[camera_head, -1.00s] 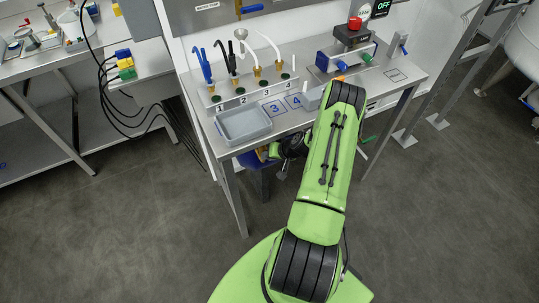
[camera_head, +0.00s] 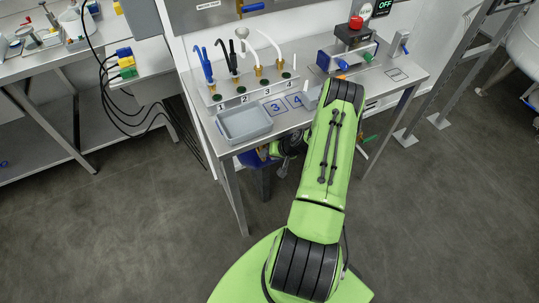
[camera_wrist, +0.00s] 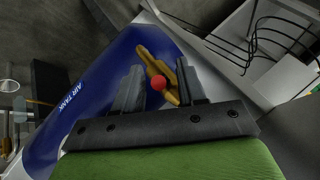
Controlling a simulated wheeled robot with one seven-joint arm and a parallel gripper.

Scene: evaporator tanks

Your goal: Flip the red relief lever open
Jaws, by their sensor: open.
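The blue air tank (camera_wrist: 100,95) with its "AIR TANK" label fills much of the wrist view, seen tilted. A brass fitting (camera_wrist: 150,62) stands out on it, with a red ball-shaped end (camera_wrist: 158,83) pointing toward the camera. My gripper (camera_wrist: 160,75) is open, with one dark finger on either side of the red end and the brass. I cannot tell whether a finger touches them. In the head view a bit of the blue tank (camera_head: 258,158) shows under the table, beside my wrist. The red part and my fingers are hidden there.
The steel table (camera_head: 285,118) stands over the tank, with a grey tray (camera_head: 243,123) near its front edge. A table leg (camera_head: 231,198) is left of my arm. Dark cables (camera_wrist: 275,35) and a pale panel (camera_wrist: 290,80) lie at the right of the wrist view.

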